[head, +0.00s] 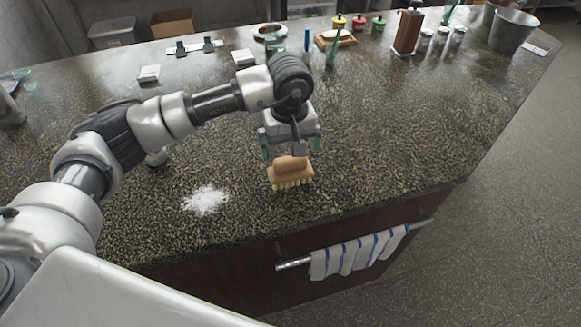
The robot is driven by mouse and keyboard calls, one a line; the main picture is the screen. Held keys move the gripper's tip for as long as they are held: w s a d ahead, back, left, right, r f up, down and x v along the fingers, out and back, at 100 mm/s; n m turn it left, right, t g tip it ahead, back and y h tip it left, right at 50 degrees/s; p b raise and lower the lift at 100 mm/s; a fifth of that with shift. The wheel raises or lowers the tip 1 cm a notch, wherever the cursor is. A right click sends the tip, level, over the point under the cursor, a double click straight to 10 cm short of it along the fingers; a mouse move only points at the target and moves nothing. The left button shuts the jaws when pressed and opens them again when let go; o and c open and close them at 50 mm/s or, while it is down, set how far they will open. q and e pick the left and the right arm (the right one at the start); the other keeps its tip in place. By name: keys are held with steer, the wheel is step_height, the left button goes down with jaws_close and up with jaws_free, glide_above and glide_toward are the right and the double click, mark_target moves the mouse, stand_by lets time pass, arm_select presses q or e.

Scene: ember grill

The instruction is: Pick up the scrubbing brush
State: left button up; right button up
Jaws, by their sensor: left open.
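The scrubbing brush (290,174) has a tan-orange body and pale bristles facing down. It appears to be on the dark speckled counter (390,140), near the front edge. My left gripper (290,152) points down right over the brush, with its fingers apart on either side. The tips are near the top of the brush; I cannot tell whether they touch it. My right gripper is not in view.
A white powder pile (205,200) lies left of the brush. A striped towel (358,254) hangs on a rail below the counter edge. Bottles, shakers and a metal bucket (514,31) stand at the back. The counter right of the brush is clear.

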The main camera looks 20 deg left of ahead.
mark_target(290, 158)
arm_select(q)
steer(key=f, duration=0.1)
steer(key=f+p, duration=0.1)
steer(key=f, duration=0.1)
steer(key=f+p, duration=0.1)
steer(key=shift+w+f, duration=0.2)
steer(key=shift+w, duration=0.1)
steer(key=shift+f, duration=0.45)
steer(key=shift+c, duration=1.4)
steer(key=c, duration=0.5)
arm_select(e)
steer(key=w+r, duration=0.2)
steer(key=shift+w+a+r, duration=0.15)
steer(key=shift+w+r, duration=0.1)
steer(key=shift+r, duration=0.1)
